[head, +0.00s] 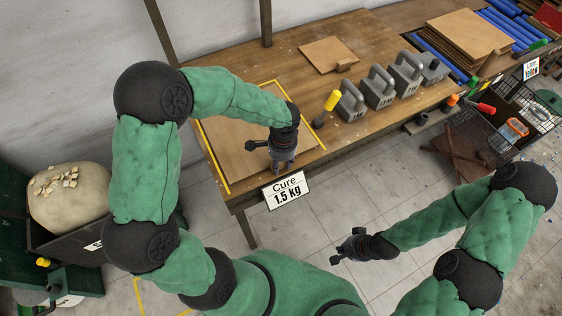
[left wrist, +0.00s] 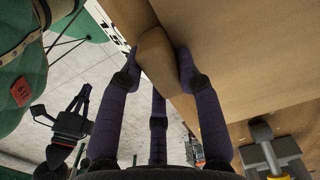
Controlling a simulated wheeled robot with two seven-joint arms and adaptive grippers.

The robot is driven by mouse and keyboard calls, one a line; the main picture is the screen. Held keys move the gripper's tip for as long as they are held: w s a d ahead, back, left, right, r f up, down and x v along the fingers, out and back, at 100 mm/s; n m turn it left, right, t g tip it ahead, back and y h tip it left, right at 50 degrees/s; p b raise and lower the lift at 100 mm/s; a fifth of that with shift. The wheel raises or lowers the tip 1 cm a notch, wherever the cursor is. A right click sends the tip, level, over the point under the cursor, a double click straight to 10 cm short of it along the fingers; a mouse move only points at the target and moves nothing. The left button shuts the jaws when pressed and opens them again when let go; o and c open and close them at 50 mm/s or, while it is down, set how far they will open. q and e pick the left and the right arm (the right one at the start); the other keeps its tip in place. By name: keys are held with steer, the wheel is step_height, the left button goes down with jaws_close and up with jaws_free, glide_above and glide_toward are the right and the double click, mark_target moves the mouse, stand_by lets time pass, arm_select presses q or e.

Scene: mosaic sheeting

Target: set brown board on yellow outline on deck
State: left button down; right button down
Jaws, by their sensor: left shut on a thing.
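The brown board (head: 238,135) is a flat square panel at the left end of the wooden deck, largely inside the yellow outline (head: 215,160). Yellow lines show along its left, back and right sides. I cannot tell whether it touches the deck. My left gripper (head: 283,166) is at the board's front edge. In the left wrist view its fingers are shut on the board's brown block handle (left wrist: 158,58), with the board's face (left wrist: 235,45) beyond. My right gripper (head: 345,250) is empty, its fingers apart, over the floor in front of the deck.
Another board with a block (head: 327,54) lies behind. A bin with a sack (head: 70,200) stands left.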

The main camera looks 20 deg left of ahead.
arm_select(q)
steer(key=c, duration=0.8)
jaws_free()
steer(key=r, duration=1.2)
steer(key=shift+w+d, duration=0.1)
steer(key=shift+d, duration=0.15)
